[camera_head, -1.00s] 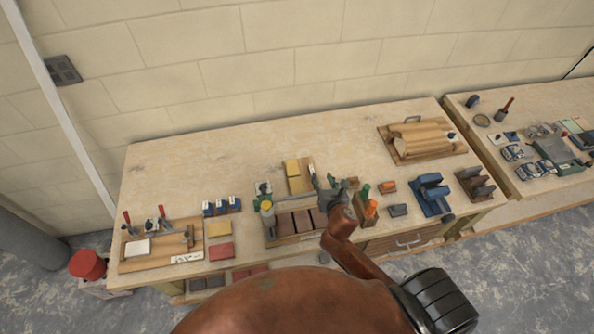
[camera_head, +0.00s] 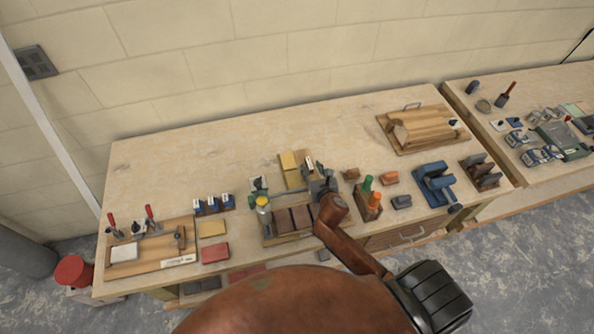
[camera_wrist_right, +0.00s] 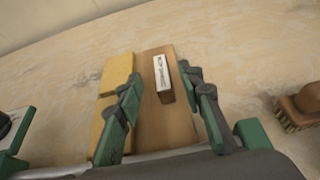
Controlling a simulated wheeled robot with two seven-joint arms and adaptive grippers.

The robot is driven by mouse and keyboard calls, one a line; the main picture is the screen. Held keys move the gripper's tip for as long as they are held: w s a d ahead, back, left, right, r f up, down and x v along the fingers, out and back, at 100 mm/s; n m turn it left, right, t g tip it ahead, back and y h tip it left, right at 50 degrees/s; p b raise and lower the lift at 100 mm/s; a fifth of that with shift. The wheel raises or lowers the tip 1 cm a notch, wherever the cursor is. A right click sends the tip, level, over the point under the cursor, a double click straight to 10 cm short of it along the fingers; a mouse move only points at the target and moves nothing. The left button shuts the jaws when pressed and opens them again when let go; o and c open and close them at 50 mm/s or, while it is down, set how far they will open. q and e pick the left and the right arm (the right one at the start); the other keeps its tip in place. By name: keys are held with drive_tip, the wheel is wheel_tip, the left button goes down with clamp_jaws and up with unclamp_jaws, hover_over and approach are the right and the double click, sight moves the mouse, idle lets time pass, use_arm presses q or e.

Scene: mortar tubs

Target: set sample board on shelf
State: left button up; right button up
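My right gripper (camera_head: 318,180) hangs over the middle of the workbench, its fingers apart. In the right wrist view, the open fingers (camera_wrist_right: 165,105) point at a wooden board (camera_wrist_right: 160,125) and look empty. Yellow pads (camera_wrist_right: 113,95) lie along the board's left side. A small block with a white printed label (camera_wrist_right: 162,76) stands on it, framed between the fingertips; I see no contact. In the head view the board's yellow pads (camera_head: 289,161) show behind the gripper. I cannot tell which piece is the sample board. A lower shelf is partly visible under the bench, holding dark boxes (camera_head: 203,284). My left gripper is out of view.
Brown blocks (camera_head: 283,221) stand in a tray in front of the board. A wooden tool tray (camera_head: 150,255) is at left. The bench's back left is clear.

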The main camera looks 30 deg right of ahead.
sight(310, 165)
drive_tip(key=x, duration=0.4)
drive_tip(key=shift+d+f, duration=0.1)
drive_tip(key=shift+f, duration=0.15)
drive_tip(key=shift+c, duration=0.2)
clamp_jaws()
drive_tip(key=shift+r, duration=0.15)
